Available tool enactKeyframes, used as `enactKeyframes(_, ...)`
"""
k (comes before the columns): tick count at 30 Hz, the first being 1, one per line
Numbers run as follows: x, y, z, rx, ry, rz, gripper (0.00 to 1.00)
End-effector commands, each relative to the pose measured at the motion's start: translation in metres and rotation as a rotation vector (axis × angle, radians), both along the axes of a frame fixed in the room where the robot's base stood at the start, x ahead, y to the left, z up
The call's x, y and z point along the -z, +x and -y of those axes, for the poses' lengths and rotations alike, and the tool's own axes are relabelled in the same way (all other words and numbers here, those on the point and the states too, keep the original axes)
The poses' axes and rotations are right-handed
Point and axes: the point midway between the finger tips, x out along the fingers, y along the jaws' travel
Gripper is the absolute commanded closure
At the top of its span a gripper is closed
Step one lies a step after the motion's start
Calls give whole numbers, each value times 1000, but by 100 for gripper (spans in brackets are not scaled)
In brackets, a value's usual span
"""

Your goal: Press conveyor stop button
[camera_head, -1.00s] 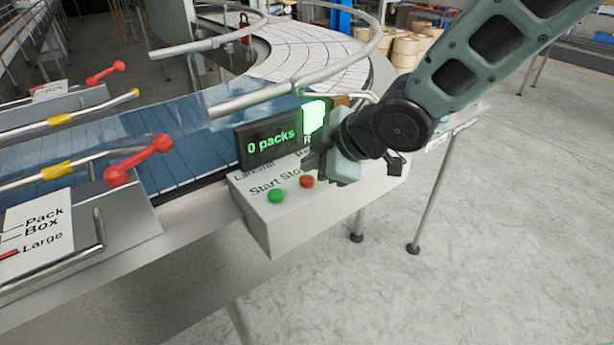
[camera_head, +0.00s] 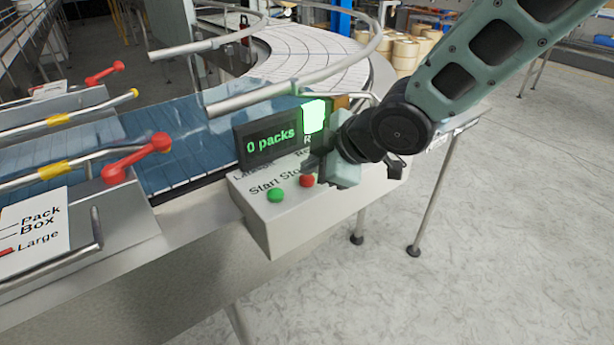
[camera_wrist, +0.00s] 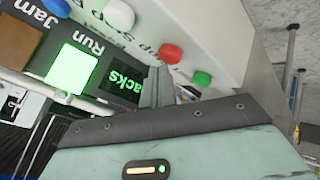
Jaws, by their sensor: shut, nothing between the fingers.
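The red stop button (camera_head: 306,181) sits on the sloped top of a pale control box (camera_head: 300,215), right of the green start button (camera_head: 275,196). My gripper (camera_head: 316,172) is over the box, just right of and close to the red button. I cannot tell whether the fingertips touch the panel. My gripper hides part of the box's lettering.
A display (camera_head: 268,141) reading "0 packs" and a lit green Run lamp (camera_head: 314,116) stand behind the buttons. A blue conveyor (camera_head: 180,130) and metal guide rail (camera_head: 262,98) run behind. Red-ended levers (camera_head: 136,157) are at left.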

Motion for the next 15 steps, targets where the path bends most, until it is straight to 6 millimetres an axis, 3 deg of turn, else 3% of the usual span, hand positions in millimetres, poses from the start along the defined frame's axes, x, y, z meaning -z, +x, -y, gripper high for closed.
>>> enactKeyframes(15,6,0,0,0,0,0,100)
